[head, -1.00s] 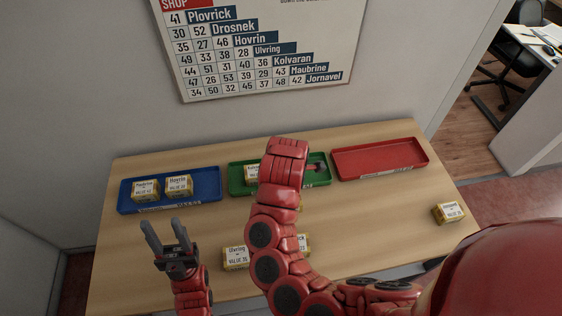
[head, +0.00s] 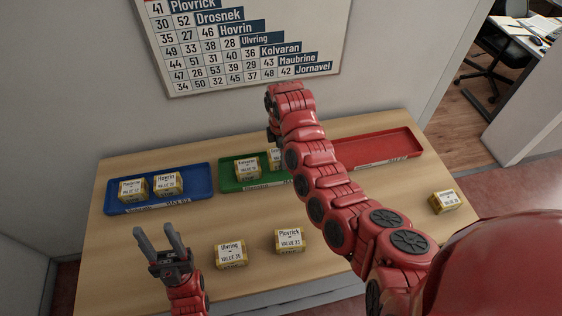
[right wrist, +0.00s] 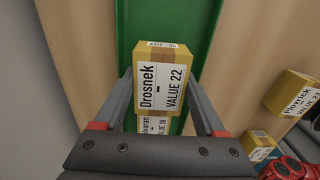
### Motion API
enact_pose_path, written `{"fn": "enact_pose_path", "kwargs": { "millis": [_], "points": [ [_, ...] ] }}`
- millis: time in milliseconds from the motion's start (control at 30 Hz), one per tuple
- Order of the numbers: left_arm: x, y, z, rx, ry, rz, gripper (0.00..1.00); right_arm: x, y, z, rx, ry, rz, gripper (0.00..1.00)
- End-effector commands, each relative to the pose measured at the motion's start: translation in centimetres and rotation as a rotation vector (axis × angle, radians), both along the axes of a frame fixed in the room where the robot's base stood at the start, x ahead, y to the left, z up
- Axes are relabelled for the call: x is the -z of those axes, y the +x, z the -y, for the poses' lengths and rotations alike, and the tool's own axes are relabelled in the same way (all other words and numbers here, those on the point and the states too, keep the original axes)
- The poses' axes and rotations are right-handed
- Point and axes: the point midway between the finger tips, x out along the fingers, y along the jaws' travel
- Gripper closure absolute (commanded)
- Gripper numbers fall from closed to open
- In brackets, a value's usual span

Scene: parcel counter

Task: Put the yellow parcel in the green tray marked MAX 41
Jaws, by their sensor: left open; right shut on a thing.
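My right gripper (right wrist: 162,100) is shut on a yellow parcel labelled Drosnek, VALUE 22 (right wrist: 160,80), over the green tray (right wrist: 165,18). I cannot tell whether the parcel touches the tray floor. In the head view the green tray (head: 236,187) is at the back middle, partly behind my right arm; its marking is not legible. A yellow Kolvaran parcel (head: 246,169) sits in it, beside the partly hidden held parcel (head: 275,159). The Kolvaran parcel also shows in the right wrist view (right wrist: 153,125). My left gripper (head: 157,236) is open and empty above the front left.
The blue tray (head: 118,209) holds two yellow parcels. The red tray (head: 400,142) shows no parcel in its visible part. Ulvring (head: 230,256) and Plovrick (head: 290,240) parcels lie at the front; another parcel (head: 444,202) lies at the right edge. A chart (head: 255,50) hangs behind.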

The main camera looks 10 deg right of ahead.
Motion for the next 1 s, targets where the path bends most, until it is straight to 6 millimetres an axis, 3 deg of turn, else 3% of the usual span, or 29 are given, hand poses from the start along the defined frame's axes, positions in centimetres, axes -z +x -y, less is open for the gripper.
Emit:
{"fn": "enact_pose_path", "kwargs": {
  "millis": [267,667,700,833,1000],
  "points": [
    [-2.3,0.0,0.0,0.000,0.000,0.000,0.50,2.4,-0.1,-0.1,-0.002,0.000,-0.004,0.92],
    [-2.1,0.0,0.0,0.000,0.000,0.000,0.50,3.6,0.0,-0.1,-0.002,0.001,0.001,0.92],
    [-2.1,0.0,0.0,0.000,0.000,0.000,0.50,3.5,0.0,-0.1,-0.002,0.001,0.001,0.22],
    [-2.1,0.0,0.0,0.000,0.000,0.000,0.50,3.5,0.0,-0.1,-0.002,0.001,0.001,0.00],
    [-2.1,0.0,0.0,0.000,0.000,0.000,0.50,3.5,0.0,-0.1,-0.002,0.001,0.001,0.00]
  ]
}}
